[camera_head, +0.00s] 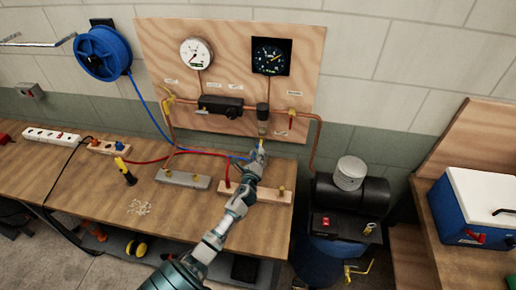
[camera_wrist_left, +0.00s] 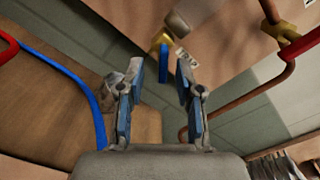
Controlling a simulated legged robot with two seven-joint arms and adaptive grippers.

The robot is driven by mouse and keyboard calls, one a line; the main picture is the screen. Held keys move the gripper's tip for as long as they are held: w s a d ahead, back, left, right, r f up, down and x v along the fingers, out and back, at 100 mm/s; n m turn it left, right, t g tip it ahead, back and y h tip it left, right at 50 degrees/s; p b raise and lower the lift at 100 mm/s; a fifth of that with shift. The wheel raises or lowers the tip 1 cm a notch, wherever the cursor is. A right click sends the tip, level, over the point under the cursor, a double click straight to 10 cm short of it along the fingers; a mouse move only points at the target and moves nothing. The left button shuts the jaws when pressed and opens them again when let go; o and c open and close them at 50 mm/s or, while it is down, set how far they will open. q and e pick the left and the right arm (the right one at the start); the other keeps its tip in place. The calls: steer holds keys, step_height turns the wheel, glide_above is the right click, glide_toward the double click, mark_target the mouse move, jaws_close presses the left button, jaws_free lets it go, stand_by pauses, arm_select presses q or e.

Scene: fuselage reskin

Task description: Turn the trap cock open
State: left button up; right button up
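The trap cock (camera_head: 262,132) is a small brass-yellow piece hanging below the dark trap (camera_head: 263,112) on the plywood board. In the left wrist view the cock (camera_wrist_left: 162,42) shows a yellow body with a blue part below it, under the rounded trap (camera_wrist_left: 178,22). My left gripper (camera_head: 259,152) reaches up from below, just under the cock. In the left wrist view its two fingers (camera_wrist_left: 161,68) are apart, with the cock's blue part in line with the gap between them. I cannot tell whether they touch it. My right gripper is not in view.
The board (camera_head: 226,72) carries two gauges (camera_head: 197,53), a black unit (camera_head: 220,106) and copper pipes with yellow fittings (camera_head: 294,112). A blue hose (camera_head: 150,112) and red hoses (camera_head: 148,160) cross the bench (camera_head: 80,180). A black compressor (camera_head: 345,197) stands at right.

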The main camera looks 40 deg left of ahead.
mark_target(260, 145)
arm_select(q)
steer(key=x, duration=0.3)
steer(key=shift+w, duration=0.4)
jaws_close()
